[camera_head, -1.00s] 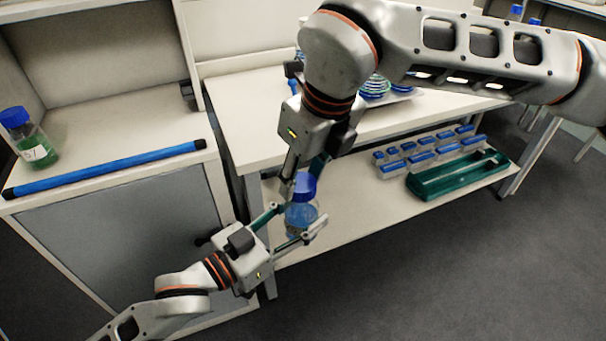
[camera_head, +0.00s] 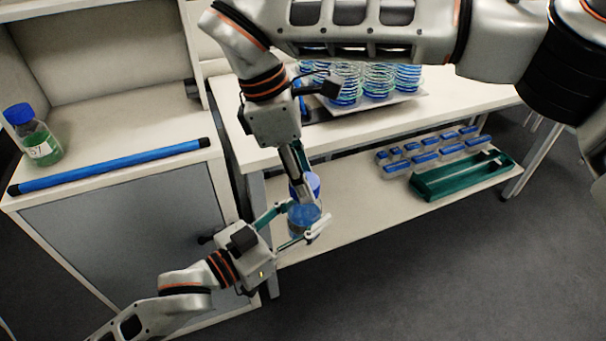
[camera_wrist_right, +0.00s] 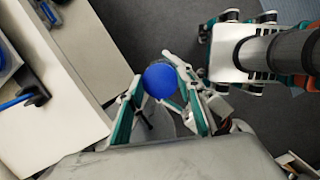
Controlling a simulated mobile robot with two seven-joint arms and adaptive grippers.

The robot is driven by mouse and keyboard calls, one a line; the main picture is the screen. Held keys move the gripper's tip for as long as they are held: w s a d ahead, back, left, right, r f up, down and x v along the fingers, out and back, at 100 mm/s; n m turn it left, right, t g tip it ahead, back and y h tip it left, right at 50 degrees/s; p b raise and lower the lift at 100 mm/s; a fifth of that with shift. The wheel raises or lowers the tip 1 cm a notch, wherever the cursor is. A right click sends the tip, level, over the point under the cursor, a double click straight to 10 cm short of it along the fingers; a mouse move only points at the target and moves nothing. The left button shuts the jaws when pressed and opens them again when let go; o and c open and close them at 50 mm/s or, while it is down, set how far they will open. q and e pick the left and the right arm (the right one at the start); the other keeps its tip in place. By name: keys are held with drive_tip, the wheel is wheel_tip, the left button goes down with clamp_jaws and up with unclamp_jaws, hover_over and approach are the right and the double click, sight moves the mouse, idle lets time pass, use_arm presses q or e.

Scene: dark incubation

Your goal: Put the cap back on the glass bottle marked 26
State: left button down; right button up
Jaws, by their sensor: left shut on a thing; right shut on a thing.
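A glass bottle with blue contents (camera_head: 303,218) is held by my left gripper (camera_head: 299,224), which is shut on it beside the white bench. A number on it cannot be read. The blue cap (camera_head: 313,181) is at the top of the bottle, with my right gripper (camera_head: 304,186) shut on it from above. In the right wrist view the cap (camera_wrist_right: 160,80) shows as a blue disc at my right gripper's fingertips (camera_wrist_right: 160,90). The cap hides most of the bottle there. I cannot tell whether the cap is seated on the neck.
Another blue-capped bottle with green liquid (camera_head: 39,138) stands on the left cabinet, behind a blue rod (camera_head: 110,167). The bench (camera_head: 440,112) holds a tray with stacked dishes (camera_head: 378,82). Its lower shelf holds blue-lidded boxes (camera_head: 425,160) and a green tray (camera_head: 462,180).

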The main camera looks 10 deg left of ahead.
drive_tip(key=m+g, duration=0.1)
drive_tip(key=m, duration=0.4)
drive_tip(key=shift+w, duration=0.15)
drive_tip(key=m, duration=0.2)
drive_tip(key=m+g, duration=0.1)
drive_tip(key=m, duration=0.2)
drive_tip(key=shift+g+y, duration=0.3)
drive_tip(key=o, duration=0.8)
drive_tip(key=shift+r, duration=0.1)
drive_tip(key=shift+r, duration=2.15)
drive_tip(key=shift+c, duration=0.4)
